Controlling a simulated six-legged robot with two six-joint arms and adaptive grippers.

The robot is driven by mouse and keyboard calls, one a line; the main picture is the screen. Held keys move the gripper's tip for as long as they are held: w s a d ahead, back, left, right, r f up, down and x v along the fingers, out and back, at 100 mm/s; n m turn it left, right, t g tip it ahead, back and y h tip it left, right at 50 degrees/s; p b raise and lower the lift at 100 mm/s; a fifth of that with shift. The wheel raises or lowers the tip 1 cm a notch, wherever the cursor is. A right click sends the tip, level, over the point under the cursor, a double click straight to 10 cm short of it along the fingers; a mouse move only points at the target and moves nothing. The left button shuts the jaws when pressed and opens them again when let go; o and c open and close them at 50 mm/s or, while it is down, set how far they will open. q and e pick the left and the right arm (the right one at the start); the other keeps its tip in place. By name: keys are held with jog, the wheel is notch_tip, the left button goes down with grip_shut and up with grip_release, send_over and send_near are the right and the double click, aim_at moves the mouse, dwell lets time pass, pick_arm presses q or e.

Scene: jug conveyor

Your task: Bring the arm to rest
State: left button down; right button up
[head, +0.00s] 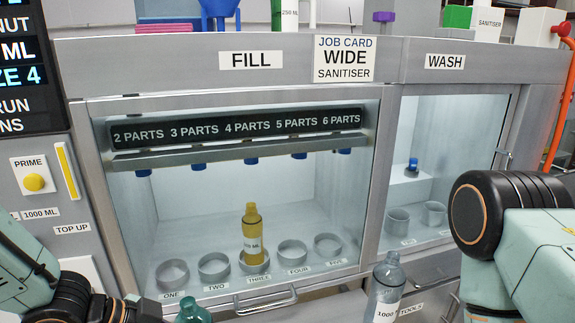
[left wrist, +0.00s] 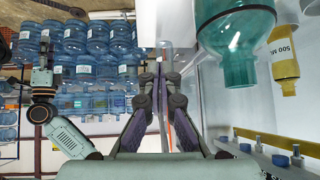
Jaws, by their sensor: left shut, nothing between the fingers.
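My left gripper (left wrist: 161,80) shows in the left wrist view with its two dark fingers together and nothing between them. In the head view my left arm comes in at the lower left, and its fingers cannot be made out. My right arm stands large at the right edge of the head view, with its gripper out of sight. A small, distant arm end, seemingly my right gripper (left wrist: 45,52), shows at the left of the left wrist view; its fingers are unclear. A teal jug (left wrist: 236,55) is right of my left gripper in that view, apart from it.
An amber bottle (head: 252,233) stands upright at place THREE in the FILL cabinet, behind its front frame. A grey-blue 1000 ML bottle (head: 385,288) stands before the cabinet, left of my right arm. The WASH bay (head: 445,60) is right. Stacked blue water bottles (left wrist: 95,50) show beyond.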

pick_arm(q)
jog(key=s+a+f+n+g+y+b, duration=0.15)
jog(key=s+f+n+b, duration=0.3)
jog(key=f, duration=0.55)
jog(key=s+f+n+y+b, duration=0.25)
jog(key=s+f+b, duration=0.25)
jog(key=f, duration=0.6)
jog(key=s+a+f+n+g+y+b, duration=0.1)
jog(key=s+f+n+b, duration=0.35)
jog(key=f, duration=0.55)
jog(key=s+a+f+n+g+y+b, duration=0.1)
jog(key=s+a+f+n+y+b, duration=0.1)
jog(key=s+f, duration=0.4)
jog(key=s+a+y+b, duration=0.1)
jog(key=s+a+b, duration=0.1)
jog(key=shift+s+a+f, duration=0.15)
jog(key=shift+s+f, duration=0.2)
